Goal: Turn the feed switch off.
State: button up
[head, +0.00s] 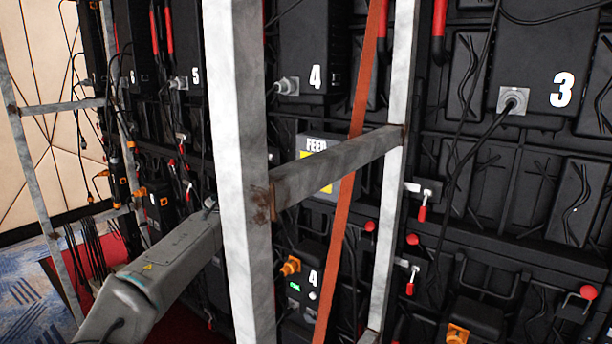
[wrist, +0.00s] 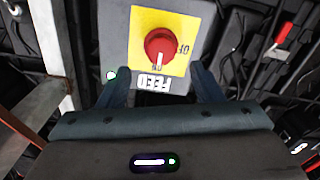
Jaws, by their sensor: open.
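The feed switch is a red round knob (wrist: 161,45) on a yellow plate (wrist: 142,22) of a grey box (wrist: 115,40), upside down in the wrist view. Its white mark points down at the ON lettering, beside the FEED label; the OFF lettering is to the right. My gripper (wrist: 161,70) is open and empty, its two fingers either side of the FEED label, just short of the knob in the picture. I see no contact. In the head view the FEED box (head: 312,144) is partly covered by a crossbar; my gripper is hidden behind the post.
A white metal post (head: 238,170) and a rusty crossbar (head: 335,165) stand in front of the wall. An orange strap (head: 350,180) runs down beside the box. Black panels, cables and red-handled latches (head: 422,205) fill the wall around.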

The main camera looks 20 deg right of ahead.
jog(key=x, duration=0.6)
jog(key=shift+w+d+p, duration=0.2)
jog(key=shift+d+p, duration=0.05)
jog(key=shift+p, duration=0.15)
jog(key=c, duration=1)
